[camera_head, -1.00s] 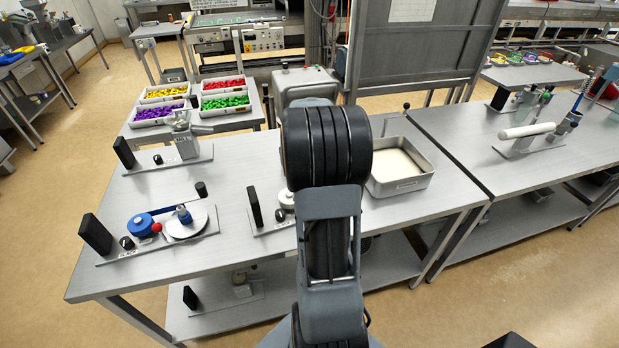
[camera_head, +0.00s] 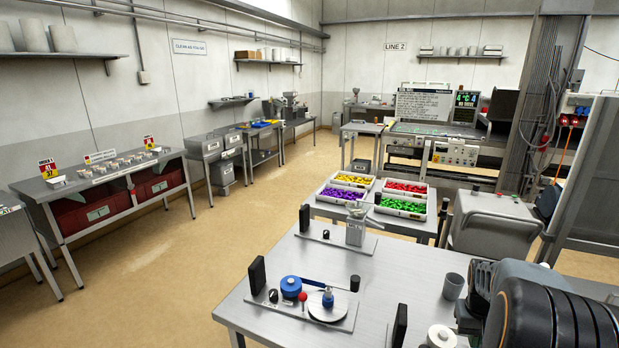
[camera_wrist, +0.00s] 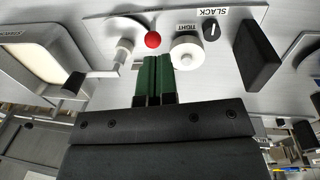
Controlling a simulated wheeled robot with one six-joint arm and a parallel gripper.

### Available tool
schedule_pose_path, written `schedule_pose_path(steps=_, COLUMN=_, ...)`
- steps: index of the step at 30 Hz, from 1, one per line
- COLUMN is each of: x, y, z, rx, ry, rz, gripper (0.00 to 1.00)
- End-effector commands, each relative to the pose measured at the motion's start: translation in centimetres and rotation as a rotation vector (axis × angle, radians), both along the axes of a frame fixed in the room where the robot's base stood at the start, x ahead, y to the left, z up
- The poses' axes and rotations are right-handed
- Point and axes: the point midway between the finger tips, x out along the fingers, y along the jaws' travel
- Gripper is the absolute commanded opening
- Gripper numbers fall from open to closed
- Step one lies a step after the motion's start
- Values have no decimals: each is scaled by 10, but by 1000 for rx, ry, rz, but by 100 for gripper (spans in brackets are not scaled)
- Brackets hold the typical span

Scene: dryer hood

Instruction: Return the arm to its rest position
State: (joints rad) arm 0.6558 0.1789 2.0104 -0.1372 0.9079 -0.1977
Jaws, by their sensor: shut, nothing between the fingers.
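My gripper (camera_wrist: 153,80) shows in the wrist view with its two green fingers together and nothing between them. Past the fingertips in that view are a white roller (camera_wrist: 186,52), a red ball knob (camera_wrist: 152,40) and a small black dial (camera_wrist: 211,31) by the words TIGHT and SLACK. I cannot tell whether the fingers touch any of these. In the head view my dark arm fills the lower right corner, and the gripper itself is not seen there.
A steel table (camera_head: 390,270) carries a fixture with a blue disc (camera_head: 291,287), a grey cup (camera_head: 453,286) and a black upright block (camera_head: 399,326) close to my arm. Trays of coloured pieces (camera_head: 405,205) stand behind. Open floor (camera_head: 180,270) lies to the left.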

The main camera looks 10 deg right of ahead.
Motion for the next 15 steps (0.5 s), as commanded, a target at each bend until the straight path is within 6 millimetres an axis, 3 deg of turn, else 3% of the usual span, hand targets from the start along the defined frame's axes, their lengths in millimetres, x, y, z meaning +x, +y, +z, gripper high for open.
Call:
schedule_pose_path(steps=9, x=-26, y=154, z=30, rx=22, ry=-190, rz=80, gripper=0)
schedule_pose_path(steps=15, x=-52, y=218, z=39, rx=38, ry=-314, rz=230, gripper=0)
